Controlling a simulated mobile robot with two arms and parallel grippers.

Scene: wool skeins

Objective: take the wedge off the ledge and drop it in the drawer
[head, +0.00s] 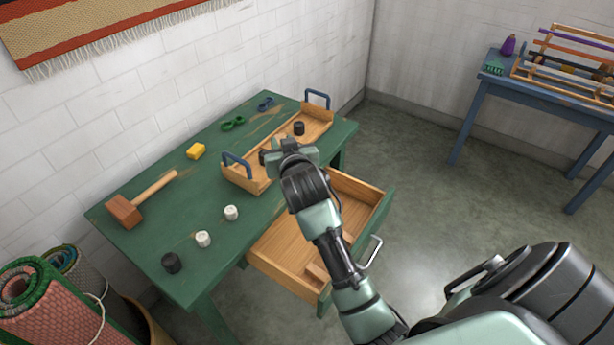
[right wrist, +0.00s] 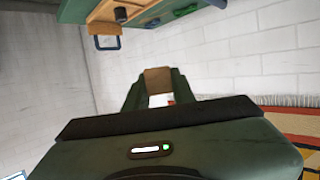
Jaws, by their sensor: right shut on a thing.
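My right gripper (head: 272,154) is over the near part of the wooden tray with blue handles, its fingertips mostly hidden by my own wrist in the head view. In the right wrist view it is shut on a tan wooden piece, which I take for the wedge (right wrist: 157,79), seen between the two fingers. The drawer (head: 283,250) is pulled out from the green table, open at the top. A small wooden block (head: 317,272) lies in its near corner. I cannot make out a separate ledge. My left gripper is not in view.
The tray (head: 250,184) holds a dark cylinder (head: 299,128). On the green table (head: 140,240) are a mallet (head: 125,210), a yellow block (head: 196,151), white pots (head: 231,213) and a black pot (head: 171,262). The drawer's metal handle (head: 371,254) sticks out over clear floor.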

